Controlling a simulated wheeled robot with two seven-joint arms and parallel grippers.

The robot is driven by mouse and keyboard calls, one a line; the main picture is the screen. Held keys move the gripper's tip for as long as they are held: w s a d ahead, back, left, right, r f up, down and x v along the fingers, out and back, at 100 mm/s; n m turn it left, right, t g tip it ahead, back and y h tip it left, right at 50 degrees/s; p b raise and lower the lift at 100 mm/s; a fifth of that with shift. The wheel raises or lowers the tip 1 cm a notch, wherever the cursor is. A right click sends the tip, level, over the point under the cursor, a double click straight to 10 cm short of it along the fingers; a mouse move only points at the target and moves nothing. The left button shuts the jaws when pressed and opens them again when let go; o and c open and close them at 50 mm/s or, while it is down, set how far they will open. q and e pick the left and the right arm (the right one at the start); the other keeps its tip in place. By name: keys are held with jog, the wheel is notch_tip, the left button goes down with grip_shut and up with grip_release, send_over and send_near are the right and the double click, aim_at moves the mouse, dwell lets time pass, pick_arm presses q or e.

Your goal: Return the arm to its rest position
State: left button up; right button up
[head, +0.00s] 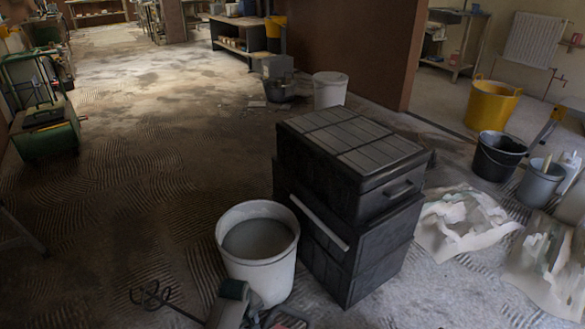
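Neither of my grippers can be made out in the head view, and I cannot tell whether they are open or shut. No part of an arm is clearly recognizable. A stack of black boxes (345,215) stands on the floor near the middle, with a grey ribbed lid and handles. A white bucket (262,275) filled with smooth grey material stands against its left side. A mixer-like tool (232,303) with a spiral paddle lies at the bottom edge, partly cut off.
Crumpled sheets (465,222) lie at right. Black (497,157), grey (540,182) and yellow (490,105) buckets stand beyond. A white bucket (329,90) stands behind the boxes, near a brown wall (365,45). A green machine (46,130) is at left. The left-centre floor (130,200) is clear.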

pick_arm(q)
jog(key=s+a+m+t, duration=0.1)
jog(key=s+m+t, duration=0.15)
jog(key=s, duration=0.55)
jog(key=s+r+m+t+h, duration=0.1)
jog(key=s+r+m+t, duration=0.1)
jog(key=s+r+m, duration=0.5)
jog(key=s+r+m+t+h, duration=0.1)
jog(key=s+r+m+h, duration=0.1)
jog(key=s+r, duration=0.85)
jog(key=s+a+f+y+p, duration=0.1)
jog(key=s+a+f+p, duration=0.1)
jog(key=f+p, duration=0.6)
jog(key=s+a+f+g+y+p, duration=0.1)
jog(key=s+a+f+p, duration=0.1)
jog(key=f+p, duration=0.6)
jog(key=shift+s+f, duration=0.65)
jog(key=shift+f, duration=1.1)
pick_arm(e)
jog(key=s+d+f+h, duration=0.1)
jog(key=d+f, duration=0.1)
jog(key=f, duration=0.6)
jog(key=s+d+f+g, duration=0.1)
jog(key=d+f, duration=0.1)
jog(key=f, duration=0.7)
jog(key=shift+s+d+f+g+h, duration=0.15)
jog(key=shift+s+d+g+h, duration=0.15)
jog(key=shift+s+h, duration=0.1)
